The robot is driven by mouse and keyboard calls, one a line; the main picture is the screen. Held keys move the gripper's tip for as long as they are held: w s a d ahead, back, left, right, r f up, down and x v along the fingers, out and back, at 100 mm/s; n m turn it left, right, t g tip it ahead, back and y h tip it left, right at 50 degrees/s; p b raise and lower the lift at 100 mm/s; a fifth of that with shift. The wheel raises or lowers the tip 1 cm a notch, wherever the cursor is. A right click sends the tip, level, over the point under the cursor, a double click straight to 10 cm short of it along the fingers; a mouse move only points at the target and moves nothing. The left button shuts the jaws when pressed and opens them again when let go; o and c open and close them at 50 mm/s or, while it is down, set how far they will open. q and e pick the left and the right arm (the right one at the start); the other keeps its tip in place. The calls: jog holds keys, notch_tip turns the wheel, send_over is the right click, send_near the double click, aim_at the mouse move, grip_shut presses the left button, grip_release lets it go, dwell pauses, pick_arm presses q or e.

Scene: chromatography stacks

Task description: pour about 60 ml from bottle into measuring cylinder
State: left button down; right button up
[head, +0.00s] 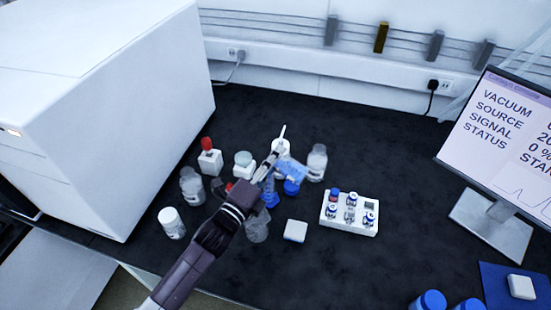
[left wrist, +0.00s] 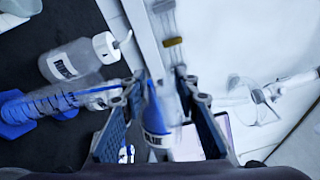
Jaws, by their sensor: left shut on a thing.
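My left gripper (head: 270,166) is shut on a bottle with a pale blue part (head: 291,170), above the cluster of glassware. In the left wrist view the bottle (left wrist: 154,115) sits between the two fingers of my left gripper (left wrist: 160,100); blue colour and part of a dark label show. Its mouth and liquid level are unclear. The measuring cylinder (left wrist: 50,102) has a clear graduated body and a blue base, left of the fingers. In the head view the cylinder (head: 268,192) is just below the gripper, partly hidden. I see no stream of liquid. My right gripper is not visible.
A white-capped bottle with a spout (left wrist: 85,56) stands near the cylinder. Other bottles (head: 191,186) and a clear beaker (head: 256,229) crowd around the arm. A white vial rack (head: 348,228) stands to the right. A monitor (head: 500,130) stands farther right. Bare black bench lies between.

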pick_arm(q)
jog(key=shift+n, duration=0.3)
jog(key=shift+a, duration=0.1)
jog(key=shift+w+n, duration=0.1)
jog(key=shift+n, duration=0.5)
jog(key=shift+a+n+p, duration=0.1)
jog(key=shift+n+p, duration=0.3)
dwell(5.3)
jog(key=m, duration=0.2)
jog(key=shift+d+r+m, duration=0.2)
jog(key=shift+r+m, duration=0.1)
jog(key=shift+m, duration=0.1)
jog(key=shift+s+d+r+m+p, duration=0.1)
jog(key=shift+r+m+p, duration=0.1)
jog(key=shift+r+m, duration=0.25)
jog(key=shift+s+d+r+m+p, duration=0.1)
jog(key=shift+r+m+p, duration=0.1)
jog(key=shift+m, duration=0.35)
jog(key=shift+r+m, duration=0.2)
jog(key=shift+m, duration=0.5)
